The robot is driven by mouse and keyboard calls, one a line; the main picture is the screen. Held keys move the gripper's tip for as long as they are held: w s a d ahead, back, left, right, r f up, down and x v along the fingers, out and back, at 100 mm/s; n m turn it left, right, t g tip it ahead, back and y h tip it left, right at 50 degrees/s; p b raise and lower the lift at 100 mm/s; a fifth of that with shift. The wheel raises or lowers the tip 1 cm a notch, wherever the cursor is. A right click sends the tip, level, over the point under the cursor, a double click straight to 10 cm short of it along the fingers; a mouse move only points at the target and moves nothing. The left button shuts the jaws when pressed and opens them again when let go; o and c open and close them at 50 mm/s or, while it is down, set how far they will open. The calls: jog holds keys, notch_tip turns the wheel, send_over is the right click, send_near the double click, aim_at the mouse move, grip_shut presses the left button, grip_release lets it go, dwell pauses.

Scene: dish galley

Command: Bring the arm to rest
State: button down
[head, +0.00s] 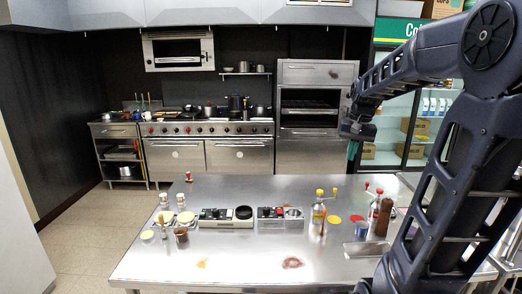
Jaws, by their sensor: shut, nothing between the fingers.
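My gripper (354,143) is at the end of my dark arm, which reaches in from the right side of the head view. It hangs above the back right part of the steel table (240,262), pointing down. Its fingers look small and dark, are shut and hold nothing. It is apart from everything on the table.
On the table stand shakers (164,200), two control units (226,217), a yellow-capped bottle (319,208), a brown pepper mill (384,216) and a metal tin (362,229). Stains lie near the front. Stoves (207,150), an oven (312,105) and a fridge line the back.

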jog(key=s+a+f+n+t, duration=0.1)
jog(key=s+f+n+t, duration=0.1)
jog(key=s, duration=0.6)
jog(key=s+a+f+n+t, duration=0.1)
jog(key=s+f, duration=0.1)
jog(key=s, duration=0.7)
jog(key=w+d+r+m+g, duration=0.1)
jog(key=w+r+g, duration=0.1)
jog(key=w, duration=0.9)
jog(key=w+d+r+m+g, duration=0.1)
jog(key=w+r+g, duration=0.1)
jog(key=w, duration=0.9)
jog(key=w+d+f+g, duration=0.1)
jog(key=w+f, duration=0.1)
jog(key=w, duration=0.4)
jog(key=w+d+f+g, duration=0.1)
jog(key=w+d+f, duration=0.1)
jog(key=w, duration=0.4)
jog(key=w+d+f+m+g, duration=0.1)
jog(key=w+d+f+g, duration=0.1)
jog(key=w+f, duration=0.8)
jog(key=s+a+f, duration=0.1)
jog(key=s+f, duration=0.5)
jog(key=f, duration=0.2)
jog(key=shift+s+a+f, duration=0.15)
jog(key=shift+s+a, duration=0.15)
jog(key=shift+a, duration=0.1)
